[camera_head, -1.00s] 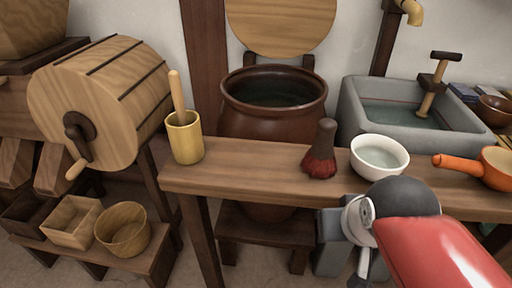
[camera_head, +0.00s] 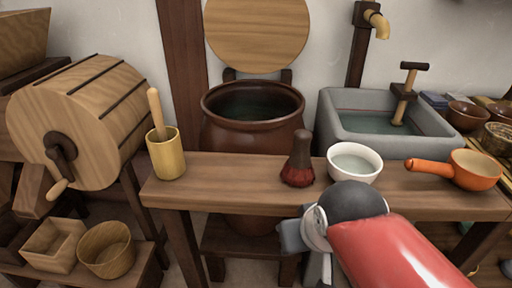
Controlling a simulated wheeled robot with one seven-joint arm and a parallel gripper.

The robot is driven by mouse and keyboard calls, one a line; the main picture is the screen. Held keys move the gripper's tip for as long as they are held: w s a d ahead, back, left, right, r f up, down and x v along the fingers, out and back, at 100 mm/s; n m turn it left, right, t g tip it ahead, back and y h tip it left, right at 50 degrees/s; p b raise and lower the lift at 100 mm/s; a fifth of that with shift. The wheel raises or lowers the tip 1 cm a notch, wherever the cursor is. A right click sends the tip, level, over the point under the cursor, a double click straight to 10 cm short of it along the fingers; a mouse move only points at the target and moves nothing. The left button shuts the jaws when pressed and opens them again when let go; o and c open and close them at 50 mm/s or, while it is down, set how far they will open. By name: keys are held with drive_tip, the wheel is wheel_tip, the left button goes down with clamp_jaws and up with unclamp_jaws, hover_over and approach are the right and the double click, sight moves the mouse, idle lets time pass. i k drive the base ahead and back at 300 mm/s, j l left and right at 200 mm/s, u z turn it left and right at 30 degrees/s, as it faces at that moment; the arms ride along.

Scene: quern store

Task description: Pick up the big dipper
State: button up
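Two dipper-like things stand on the narrow wooden bench (camera_head: 245,172). An orange dipper (camera_head: 477,172) with a pale inside sits at the right, its handle pointing left. A yellow wooden cup (camera_head: 166,158) with a stick rising from it stands at the left end; I cannot tell whether the stick is fixed to it. Which one is the big dipper I cannot tell by name. My gripper (camera_head: 297,238) is at the front of the bench, partly hidden by my own arm, left of the orange dipper and right of the cup. Its fingers are not clear.
A dark red brush (camera_head: 298,165) and a white bowl of liquid (camera_head: 354,163) stand between them on the bench. Behind are a brown water jar (camera_head: 220,140) and a grey stone basin (camera_head: 338,128). A wooden drum (camera_head: 85,115) with a crank stands at the left.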

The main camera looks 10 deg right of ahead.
sight(446, 172)
drive_tip(key=z, duration=1.7)
